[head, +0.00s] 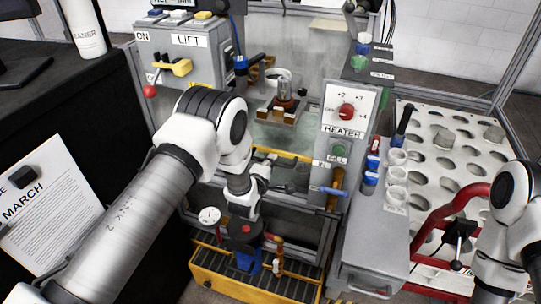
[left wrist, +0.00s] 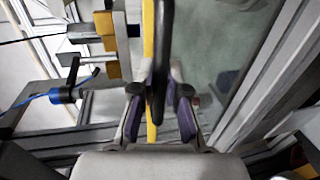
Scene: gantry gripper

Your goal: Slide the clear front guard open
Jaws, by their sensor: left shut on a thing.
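In the left wrist view the pane (left wrist: 228,55) lies right of the yellow strip (left wrist: 148,30). A dark bar-like handle (left wrist: 161,50) runs in front of that strip. My left gripper (left wrist: 158,95) has its fingers either side of this handle and is shut on it. In the head view my left gripper (head: 288,187) is small and partly hidden below the yellow strip.
A lift box (head: 173,48) with a red-knobbed lever stands upper left. A heater panel (head: 345,110) with a red dial stands right of the guard. A yellow-edged grating (head: 255,285) lies below. A white holed rack (head: 450,155) and red tubing (head: 455,205) fill the right.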

